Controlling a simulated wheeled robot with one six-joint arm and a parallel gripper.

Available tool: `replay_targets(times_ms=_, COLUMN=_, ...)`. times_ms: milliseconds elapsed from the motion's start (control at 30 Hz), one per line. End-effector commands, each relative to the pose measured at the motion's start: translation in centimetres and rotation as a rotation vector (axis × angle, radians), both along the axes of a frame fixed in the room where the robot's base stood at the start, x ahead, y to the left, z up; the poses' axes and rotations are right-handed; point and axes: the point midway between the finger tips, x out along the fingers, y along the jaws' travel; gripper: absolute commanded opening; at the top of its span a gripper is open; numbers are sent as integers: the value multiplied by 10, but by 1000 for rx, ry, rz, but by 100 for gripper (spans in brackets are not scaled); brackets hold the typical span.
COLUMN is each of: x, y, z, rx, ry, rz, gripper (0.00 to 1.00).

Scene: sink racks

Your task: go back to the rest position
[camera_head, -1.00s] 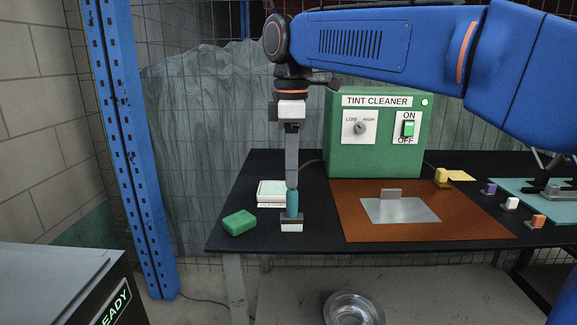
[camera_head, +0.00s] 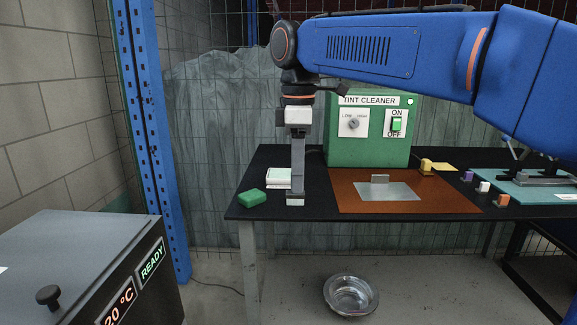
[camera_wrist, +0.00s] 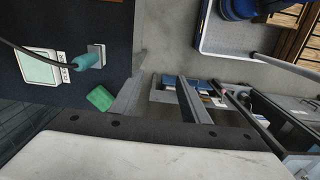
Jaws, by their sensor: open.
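My gripper (camera_head: 297,190) hangs straight down at the left end of the black table in the head view. In the wrist view its two grey fingers stand apart with an empty gap between them (camera_wrist: 163,103). A teal-handled tool with a cable (camera_wrist: 88,61) stands at a small grey block (camera_wrist: 97,55), clear of the fingers. In the head view the teal handle is hidden behind my gripper, and the block (camera_head: 295,202) shows just below the fingertips. The wrist view shows the fingers past the table edge, over the floor.
A green sponge (camera_head: 252,198) and a white-topped box (camera_head: 278,177) lie left of the gripper. The green tint cleaner (camera_head: 368,150) stands behind a brown mat (camera_head: 440,198). A metal bowl (camera_head: 351,296) is on the floor. A grey READY machine (camera_head: 70,255) stands front left.

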Motion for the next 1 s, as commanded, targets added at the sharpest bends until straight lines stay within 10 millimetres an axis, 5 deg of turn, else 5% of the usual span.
replay_targets(times_ms=567, x=-23, y=-68, z=-24, rx=40, ry=-59, rz=-264, gripper=42)
replay_targets(times_ms=1000, x=-89, y=-175, z=-94, rx=133, ry=-171, rz=-770, gripper=42)
